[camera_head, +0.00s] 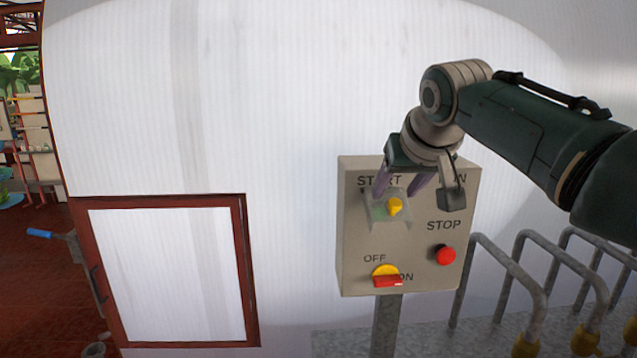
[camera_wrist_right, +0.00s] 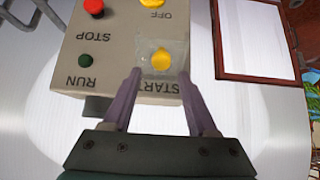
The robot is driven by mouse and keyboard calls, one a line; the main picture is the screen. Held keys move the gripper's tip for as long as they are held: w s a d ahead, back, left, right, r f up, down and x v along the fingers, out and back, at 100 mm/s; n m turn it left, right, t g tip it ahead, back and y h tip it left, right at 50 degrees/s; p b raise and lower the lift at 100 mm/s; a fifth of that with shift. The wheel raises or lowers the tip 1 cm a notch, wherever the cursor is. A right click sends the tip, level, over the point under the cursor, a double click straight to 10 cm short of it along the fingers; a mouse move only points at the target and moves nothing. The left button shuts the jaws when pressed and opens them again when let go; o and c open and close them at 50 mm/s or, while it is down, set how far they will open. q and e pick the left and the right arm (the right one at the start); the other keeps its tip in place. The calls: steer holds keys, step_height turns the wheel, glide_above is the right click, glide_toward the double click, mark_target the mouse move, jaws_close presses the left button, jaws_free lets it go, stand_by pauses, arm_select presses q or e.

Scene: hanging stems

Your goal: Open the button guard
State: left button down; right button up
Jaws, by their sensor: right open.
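A beige control box (camera_head: 352,250) stands on a post, with START, STOP, RUN and OFF/ON labels. A clear button guard (camera_head: 378,222) covers the yellow start button (camera_head: 395,206); the guard looks closed over it. In the right wrist view the guard (camera_wrist_right: 147,65) and yellow button (camera_wrist_right: 161,58) lie just past the fingertips. My right gripper (camera_head: 399,190) is open, with its purple fingers at the guard's upper edge. In the right wrist view the fingers (camera_wrist_right: 160,78) straddle the guard's START side; I cannot tell whether they touch it. My left gripper is not in view.
A red stop button (camera_head: 446,255) and a red-and-yellow OFF/ON switch (camera_head: 387,276) are below on the same box. Grey pipe railings (camera_head: 513,268) stand to the right. A red-framed panel (camera_head: 252,270) is on the white wall at left.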

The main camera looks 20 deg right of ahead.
steer(key=b+v, duration=0.3)
steer(key=v, duration=0.7)
